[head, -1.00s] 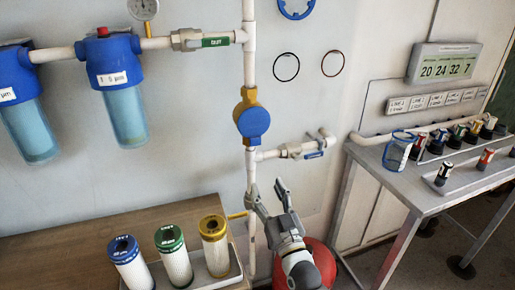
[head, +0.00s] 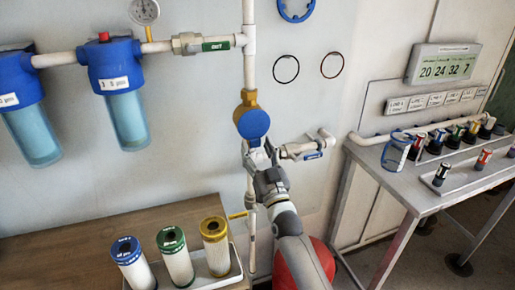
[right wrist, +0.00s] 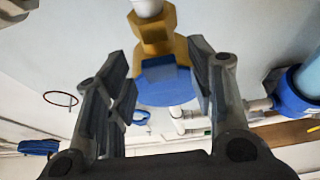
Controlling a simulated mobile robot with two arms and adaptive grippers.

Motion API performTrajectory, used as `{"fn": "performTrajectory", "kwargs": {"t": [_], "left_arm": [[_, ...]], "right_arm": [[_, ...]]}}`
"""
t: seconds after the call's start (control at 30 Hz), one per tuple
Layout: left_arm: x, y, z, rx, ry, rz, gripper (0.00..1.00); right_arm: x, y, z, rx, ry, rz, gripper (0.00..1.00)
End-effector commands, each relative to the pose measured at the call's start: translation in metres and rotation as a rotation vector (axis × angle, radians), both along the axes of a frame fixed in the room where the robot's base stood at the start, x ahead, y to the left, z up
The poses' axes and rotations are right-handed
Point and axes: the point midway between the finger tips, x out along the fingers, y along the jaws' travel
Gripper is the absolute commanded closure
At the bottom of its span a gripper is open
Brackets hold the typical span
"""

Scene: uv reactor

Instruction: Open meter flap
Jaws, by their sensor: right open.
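The water meter is a brass body (head: 248,97) on the vertical white pipe, with a round blue flap (head: 253,123) that looks shut over its face. My right gripper (head: 261,151) is open just below the flap in the head view. In the right wrist view, the blue flap (right wrist: 163,82) and brass body (right wrist: 156,32) show between and beyond the two open fingers (right wrist: 162,85). I cannot tell whether a finger touches the flap. My left gripper is not in view.
A side valve (head: 302,150) branches off the pipe right beside my right gripper. Blue filter housings (head: 118,78) hang at left. A wooden bench (head: 80,240) holds several cartridges. A metal table (head: 375,160) stands at right.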

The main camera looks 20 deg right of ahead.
Motion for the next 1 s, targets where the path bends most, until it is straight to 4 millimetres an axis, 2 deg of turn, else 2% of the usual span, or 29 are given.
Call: {"fn": "performTrajectory", "kwargs": {"t": [0.3, 0.7, 1.0], "left_arm": [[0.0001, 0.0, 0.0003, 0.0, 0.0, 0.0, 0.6], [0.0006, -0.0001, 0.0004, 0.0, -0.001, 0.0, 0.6], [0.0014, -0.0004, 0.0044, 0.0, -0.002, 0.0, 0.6]], "right_arm": [[0.0022, 0.0003, 0.0008, 0.001, 0.0, 0.0, 0.5], [0.0021, 0.0003, 0.0007, 0.001, 0.0, 0.0, 1.0], [0.0029, -0.0016, 0.0025, 0.0, 0.008, 0.0, 1.0]]}}
